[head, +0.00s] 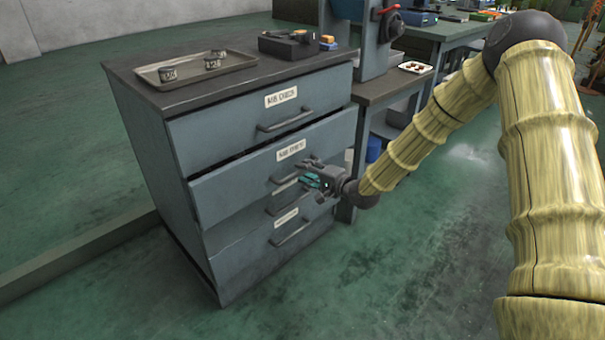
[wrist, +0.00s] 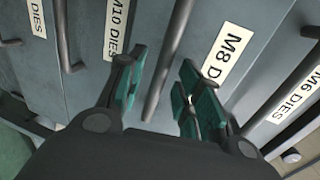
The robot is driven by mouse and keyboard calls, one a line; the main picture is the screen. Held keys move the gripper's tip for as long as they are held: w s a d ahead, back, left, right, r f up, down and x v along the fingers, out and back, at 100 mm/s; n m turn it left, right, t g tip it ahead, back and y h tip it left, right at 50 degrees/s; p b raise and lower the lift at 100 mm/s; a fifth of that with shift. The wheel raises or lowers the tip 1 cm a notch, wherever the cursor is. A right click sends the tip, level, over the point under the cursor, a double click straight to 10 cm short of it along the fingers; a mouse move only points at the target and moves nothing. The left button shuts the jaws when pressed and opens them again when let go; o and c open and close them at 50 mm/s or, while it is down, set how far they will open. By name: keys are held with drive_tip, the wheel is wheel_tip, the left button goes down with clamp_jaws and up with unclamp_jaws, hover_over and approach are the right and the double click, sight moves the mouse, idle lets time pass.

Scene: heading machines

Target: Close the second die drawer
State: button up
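The grey drawer cabinet (head: 150,125) stands left of centre in the head view, with several stacked drawers. The second drawer (head: 235,186) stands out a little from the cabinet. In the wrist view its label (wrist: 229,57) begins "M8 D". My gripper (head: 305,178) is at this drawer's front and hides part of its handle. In the wrist view my gripper (wrist: 160,82) has its teal-padded fingers apart. The dark bar handle (wrist: 168,62) of the second drawer runs between them, and I see a gap on both sides. Contact cannot be told.
The top drawer (head: 225,127) looks shut. On the cabinet top are a metal tray (head: 165,75) with small labelled pieces and a black block (head: 285,45). A bench with a small white tray (head: 415,67) stands to the right. The green floor (head: 400,250) in front is clear.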

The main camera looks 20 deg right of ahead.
drive_tip(key=shift+x, duration=1.1)
drive_tip(key=shift+c, duration=0.2)
clamp_jaws()
